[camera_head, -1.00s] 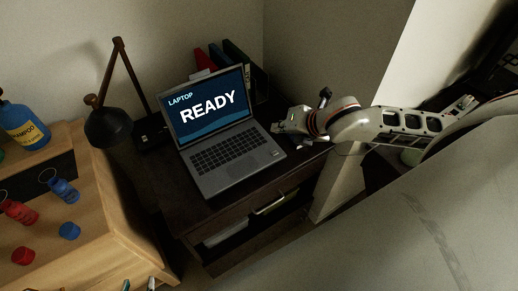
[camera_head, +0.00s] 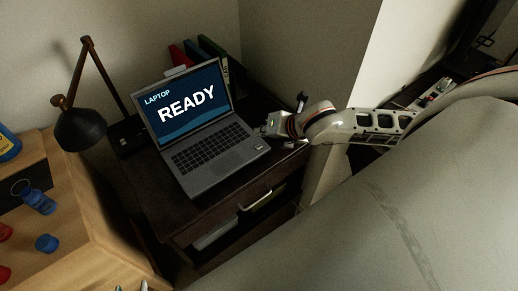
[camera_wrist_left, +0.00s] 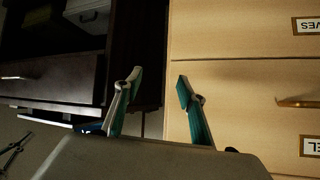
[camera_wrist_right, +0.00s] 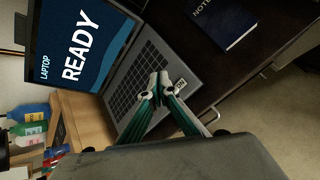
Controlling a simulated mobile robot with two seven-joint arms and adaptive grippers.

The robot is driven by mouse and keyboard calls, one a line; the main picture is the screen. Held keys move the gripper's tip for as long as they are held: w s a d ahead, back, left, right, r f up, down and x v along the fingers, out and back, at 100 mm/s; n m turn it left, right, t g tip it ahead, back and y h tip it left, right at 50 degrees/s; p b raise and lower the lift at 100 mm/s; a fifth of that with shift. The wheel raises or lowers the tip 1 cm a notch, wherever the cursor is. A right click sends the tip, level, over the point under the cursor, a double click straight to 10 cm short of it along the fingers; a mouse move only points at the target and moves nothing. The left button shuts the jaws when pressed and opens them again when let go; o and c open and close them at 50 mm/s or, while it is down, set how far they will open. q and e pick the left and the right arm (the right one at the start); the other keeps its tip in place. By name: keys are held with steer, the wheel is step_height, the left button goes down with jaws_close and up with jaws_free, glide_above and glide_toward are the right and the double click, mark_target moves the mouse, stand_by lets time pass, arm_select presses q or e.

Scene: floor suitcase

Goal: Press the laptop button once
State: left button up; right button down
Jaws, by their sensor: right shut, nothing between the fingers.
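The open laptop (camera_head: 205,158) stands on a dark cabinet, its screen reading "LAPTOP READY". A small pale labelled patch, seemingly the button (camera_wrist_right: 180,84), sits at the keyboard deck's front right corner; it also shows in the head view (camera_head: 258,147). My right gripper (camera_wrist_right: 160,88) is shut and empty, its fingertips just beside this patch in the right wrist view. I cannot tell whether they touch the deck. In the head view the right gripper (camera_head: 266,130) is over the laptop's right edge. My left gripper (camera_wrist_left: 157,82) is open and empty, in front of the furniture.
A dark lamp (camera_head: 80,128) stands left of the laptop, and binders (camera_head: 205,50) stand behind it. A dark blue notebook (camera_wrist_right: 222,22) lies on the cabinet top. A wooden unit (camera_head: 80,235) with bottles is at the left. A drawer handle (camera_head: 255,200) sticks out below.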

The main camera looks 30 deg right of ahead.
mark_target(261, 148)
steer(key=shift+f, duration=0.75)
steer(key=shift+f+b, duration=0.3)
steer(key=shift+b, duration=0.05)
steer(key=shift+f, duration=0.5)
arm_select(q)
steer(key=shift+w+d+f, duration=0.15)
steer(key=shift+d+f, duration=0.35)
arm_select(e)
steer(key=shift+f, duration=0.1)
arm_select(q)
steer(key=shift+w+r, duration=0.15)
steer(key=shift+r, duration=0.1)
arm_select(e)
steer(key=shift+f, duration=0.4)
arm_select(q)
steer(key=shift+r, duration=0.15)
arm_select(e)
steer(key=shift+f, duration=0.2)
